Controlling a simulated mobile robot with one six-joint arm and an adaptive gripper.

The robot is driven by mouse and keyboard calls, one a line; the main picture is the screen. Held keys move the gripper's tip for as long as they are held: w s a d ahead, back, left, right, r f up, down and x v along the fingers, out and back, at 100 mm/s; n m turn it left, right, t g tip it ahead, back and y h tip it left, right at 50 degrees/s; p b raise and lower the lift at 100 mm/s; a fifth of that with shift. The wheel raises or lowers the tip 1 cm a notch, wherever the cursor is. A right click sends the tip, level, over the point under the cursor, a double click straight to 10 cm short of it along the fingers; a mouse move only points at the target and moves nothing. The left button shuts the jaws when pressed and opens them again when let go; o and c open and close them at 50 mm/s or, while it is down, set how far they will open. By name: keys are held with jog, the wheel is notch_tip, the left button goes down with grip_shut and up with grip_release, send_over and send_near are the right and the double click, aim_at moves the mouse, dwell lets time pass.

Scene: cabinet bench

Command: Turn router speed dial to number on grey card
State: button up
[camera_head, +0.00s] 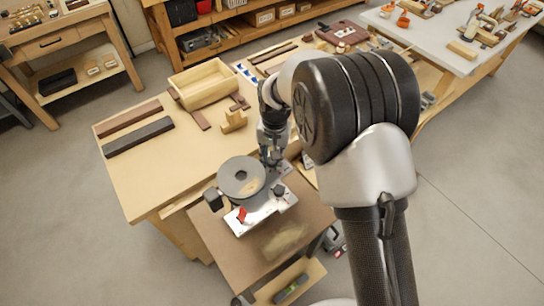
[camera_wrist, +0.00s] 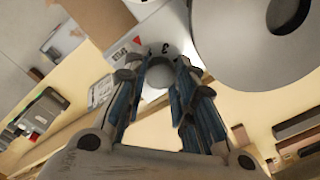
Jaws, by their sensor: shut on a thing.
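The router has a round grey disc (camera_head: 241,177) on a pale metal base plate (camera_head: 258,212) with a red switch (camera_head: 242,215). My gripper (camera_head: 274,165) comes down beside the disc, at the back right of the plate. In the wrist view, my gripper (camera_wrist: 160,70) is shut on the round grey speed dial (camera_wrist: 159,76), whose sides are partly hidden by the fingers. A digit 3 (camera_wrist: 164,47) shows just beyond the dial. A red triangle (camera_wrist: 137,40) and lettering that looks like "SPEED" (camera_wrist: 122,55) are beside it. I cannot make out a number on a grey card.
The router stands on a brown board (camera_head: 205,240) at the bench's front. A wooden box (camera_head: 204,84), dark strips (camera_head: 138,137) and a small wooden block (camera_head: 233,120) lie behind. The large disc (camera_wrist: 255,40) is close to my gripper's right.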

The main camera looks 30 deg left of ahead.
jog(key=o, duration=0.8)
notch_tip(320, 180, up, 12)
jog(key=shift+d, duration=0.2)
dwell(0.3)
